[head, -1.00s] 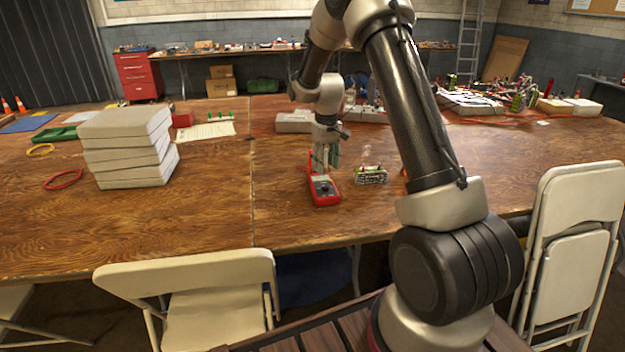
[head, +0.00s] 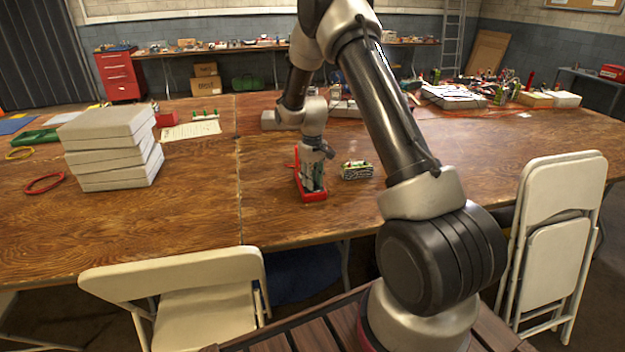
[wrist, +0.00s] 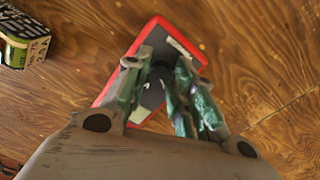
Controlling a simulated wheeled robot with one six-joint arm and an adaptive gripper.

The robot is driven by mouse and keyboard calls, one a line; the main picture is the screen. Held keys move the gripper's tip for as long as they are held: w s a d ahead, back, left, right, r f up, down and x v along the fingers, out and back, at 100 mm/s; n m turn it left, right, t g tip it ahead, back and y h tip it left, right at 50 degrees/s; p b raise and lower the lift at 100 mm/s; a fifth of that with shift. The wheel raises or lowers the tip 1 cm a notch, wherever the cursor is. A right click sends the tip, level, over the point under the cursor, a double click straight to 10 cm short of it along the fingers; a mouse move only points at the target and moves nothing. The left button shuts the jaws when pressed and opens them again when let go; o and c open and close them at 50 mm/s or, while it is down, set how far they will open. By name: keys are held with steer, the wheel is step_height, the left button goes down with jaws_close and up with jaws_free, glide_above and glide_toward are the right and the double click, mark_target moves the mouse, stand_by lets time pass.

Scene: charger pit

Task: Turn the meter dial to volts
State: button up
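The red meter (wrist: 168,29) lies on the wooden table, and its red case also shows in the head view (head: 319,197) beneath my gripper. In the wrist view its dark dial (wrist: 154,88) sits between the two green-padded fingers of my gripper (wrist: 163,68). The fingers are apart, one on each side of the dial. I cannot tell whether they touch it. In the head view my gripper (head: 313,178) points down over the meter and hides most of its face. The dial's pointer and markings cannot be read.
A small battery-like pack (head: 357,170) lies right of the meter, and shows at the wrist view's upper left (wrist: 24,38). Grey stacked blocks (head: 110,150) stand left. Folding chairs (head: 180,268) stand in front.

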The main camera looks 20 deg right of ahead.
jaws_close()
steer(key=shift+m, duration=0.3)
steer(key=m, duration=0.5)
steer(key=shift+m, duration=0.3)
steer(key=m, duration=0.5)
steer(key=shift+m, duration=0.4)
steer(key=o, duration=0.6)
jaws_free()
steer(key=shift+o, duration=0.2)
